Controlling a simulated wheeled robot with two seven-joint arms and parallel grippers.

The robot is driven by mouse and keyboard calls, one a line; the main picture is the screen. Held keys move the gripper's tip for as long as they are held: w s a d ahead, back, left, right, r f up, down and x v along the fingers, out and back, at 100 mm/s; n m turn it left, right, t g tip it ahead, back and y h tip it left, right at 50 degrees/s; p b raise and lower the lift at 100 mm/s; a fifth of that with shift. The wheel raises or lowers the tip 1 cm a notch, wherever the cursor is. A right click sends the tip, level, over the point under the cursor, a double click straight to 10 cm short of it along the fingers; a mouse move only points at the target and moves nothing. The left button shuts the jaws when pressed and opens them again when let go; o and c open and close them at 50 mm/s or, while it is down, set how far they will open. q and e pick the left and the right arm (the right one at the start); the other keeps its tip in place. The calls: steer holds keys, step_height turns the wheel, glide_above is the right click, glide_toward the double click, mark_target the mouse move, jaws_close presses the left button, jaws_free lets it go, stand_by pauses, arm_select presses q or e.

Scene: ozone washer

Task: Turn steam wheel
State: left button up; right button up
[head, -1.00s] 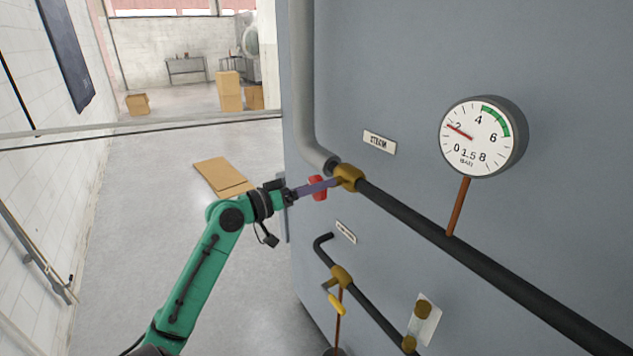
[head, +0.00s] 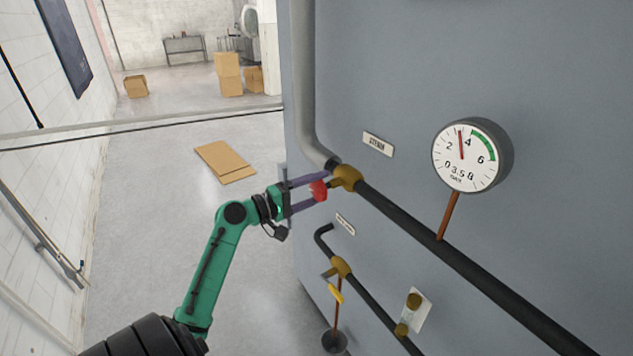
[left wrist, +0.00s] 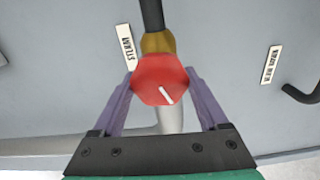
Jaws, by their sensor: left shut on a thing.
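The red steam wheel (head: 318,191) sits on a brass valve (head: 347,177) on the upper dark pipe, by the STEAM label (head: 378,144). My left gripper (head: 318,184) is shut on the wheel, with a purple finger on either side. In the left wrist view the wheel (left wrist: 158,80) is a red hexagon between the fingers, its white mark slanting down to the right. The round pressure gauge (head: 466,158) has its needle between 2 and 4, and its readout looks like 3.5. My right gripper is not in view.
A lower valve with a yellow handle (head: 335,291) sits on a second pipe below the wheel. The dark upper pipe (head: 440,238) runs down to the right along the grey machine wall (head: 560,60). Flat cardboard (head: 225,162) lies on open floor to the left.

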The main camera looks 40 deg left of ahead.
arm_select(q)
steer(key=n, duration=0.3)
steer(key=shift+d+f, duration=0.1)
steer(key=shift+f, duration=0.1)
steer(key=n, duration=0.2)
steer(key=shift+f+n, duration=0.1)
steer(key=shift+n, duration=0.2)
steer(key=n, duration=0.5)
steer(key=shift+n, duration=0.4)
steer(key=o, duration=1.3)
steer(key=shift+c, duration=0.2)
steer(key=shift+s, duration=0.1)
